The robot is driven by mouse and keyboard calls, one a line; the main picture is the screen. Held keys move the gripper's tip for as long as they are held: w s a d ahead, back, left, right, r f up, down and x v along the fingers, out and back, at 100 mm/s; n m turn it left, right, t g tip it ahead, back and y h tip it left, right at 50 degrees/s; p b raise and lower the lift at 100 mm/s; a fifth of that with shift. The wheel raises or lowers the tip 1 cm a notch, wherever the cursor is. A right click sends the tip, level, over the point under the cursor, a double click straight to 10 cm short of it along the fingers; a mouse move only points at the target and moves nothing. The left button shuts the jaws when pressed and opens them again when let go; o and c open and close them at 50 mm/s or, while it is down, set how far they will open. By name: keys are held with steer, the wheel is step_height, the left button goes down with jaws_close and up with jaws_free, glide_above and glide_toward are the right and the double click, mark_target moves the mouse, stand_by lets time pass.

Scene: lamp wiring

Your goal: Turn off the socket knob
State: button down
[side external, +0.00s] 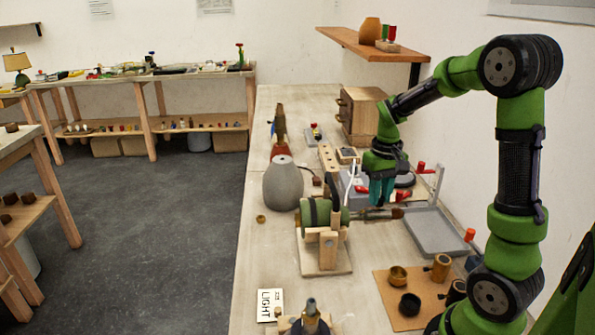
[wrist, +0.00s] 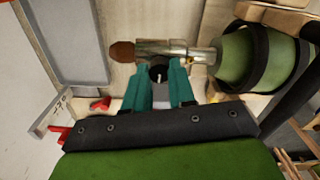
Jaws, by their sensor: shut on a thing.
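A green lamp body (side external: 318,212) lies on its side in a wooden stand (side external: 328,250) on the bench. A metal socket (side external: 370,214) with a brown end (side external: 397,213) sticks out from it to the right. In the wrist view the lamp body (wrist: 250,60) is at right, the socket (wrist: 175,47) at top centre and the brown end (wrist: 122,52) to its left. The small dark socket knob (wrist: 158,72) is beside the socket, between my teal fingertips. My gripper (side external: 381,203) points down there, shut on the knob. The fingers partly hide the knob; its on or off position cannot be told.
A grey vase (side external: 283,184) stands left of the lamp. A grey tray (side external: 432,232) with red-handled clamps is right of the gripper. A brown board (side external: 420,288) with small cups is nearer the front. A LIGHT card (side external: 270,304) lies at front left.

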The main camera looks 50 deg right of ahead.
stand_by(0.4)
steer(key=c, duration=0.9)
jaws_free()
steer(key=shift+c, duration=0.2)
steer(key=shift+r, duration=0.1)
step_height(320, 180, up, 17)
steer(key=shift+f, duration=0.2)
